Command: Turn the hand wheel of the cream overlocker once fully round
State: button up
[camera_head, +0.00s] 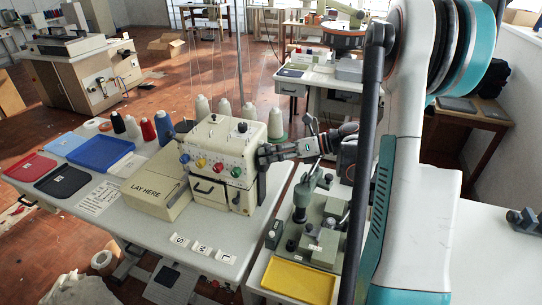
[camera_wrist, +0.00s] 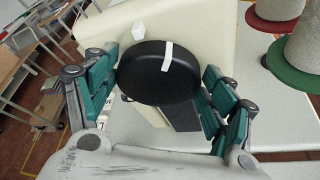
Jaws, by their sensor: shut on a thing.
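The cream overlocker (camera_head: 222,150) stands on the white table, with coloured dials on its front and thread cones behind it. Its hand wheel (camera_wrist: 158,72) is a black disc with a white mark at its upper right in the wrist view; in the head view it is on the machine's right side, partly hidden by my gripper. My gripper (camera_head: 268,155) reaches in from the right at the wheel. In the wrist view my gripper (camera_wrist: 160,88) has its teal fingers on both sides of the wheel, shut on its rim.
Thread cones (camera_head: 224,110) stand close behind the overlocker, and large ones show at the wrist view's upper right. A green-grey machine (camera_head: 318,225) with a yellow tray (camera_head: 298,280) stands right of the table. A blue tray (camera_head: 100,153) lies at the left.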

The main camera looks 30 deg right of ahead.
dwell(0.4)
jog(key=o, duration=1)
jog(key=shift+o, duration=0.2)
notch_tip(320, 180, up, 10)
